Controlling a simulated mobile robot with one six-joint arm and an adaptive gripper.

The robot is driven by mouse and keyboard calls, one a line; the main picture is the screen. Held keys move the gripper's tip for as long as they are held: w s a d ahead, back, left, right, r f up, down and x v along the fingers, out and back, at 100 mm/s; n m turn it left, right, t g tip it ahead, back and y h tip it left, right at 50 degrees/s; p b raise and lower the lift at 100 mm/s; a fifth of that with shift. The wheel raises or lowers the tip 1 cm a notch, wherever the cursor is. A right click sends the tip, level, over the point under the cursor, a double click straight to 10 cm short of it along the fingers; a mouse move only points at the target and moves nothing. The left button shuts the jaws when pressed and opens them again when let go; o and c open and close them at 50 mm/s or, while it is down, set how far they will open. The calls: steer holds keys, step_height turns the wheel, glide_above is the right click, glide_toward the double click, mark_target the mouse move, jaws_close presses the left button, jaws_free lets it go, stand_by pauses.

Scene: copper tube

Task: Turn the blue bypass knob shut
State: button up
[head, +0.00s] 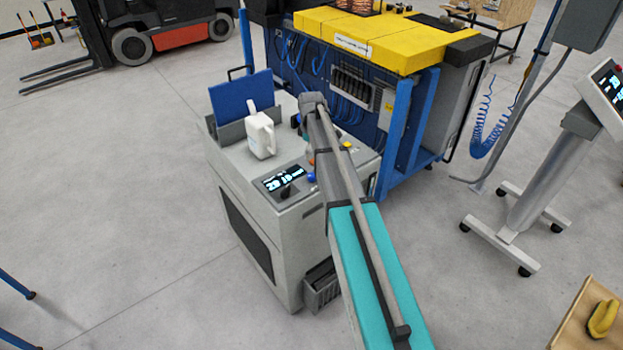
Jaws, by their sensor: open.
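A small round blue knob (311,177) shows on the top of the grey machine cabinet, just right of its lit display and close against the left edge of my arm. It is too small to tell which way it is turned. Another small blue part (295,120) shows further back, beside the end of my arm link, and I cannot tell what it is. My arm reaches over the cabinet from the lower right. My gripper is not visible; the arm hides part of the cabinet top.
The grey cabinet (262,225) carries a lit display (284,178), a white jug (261,137) and a blue panel (240,95). A yellow button (346,145) lies right of my arm. A blue-framed bench with a yellow top (395,42) stands behind.

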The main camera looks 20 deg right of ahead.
mark_target(311, 175)
steer(key=shift+f+b, duration=5.7)
steer(key=shift+f, duration=0.25)
jaws_close()
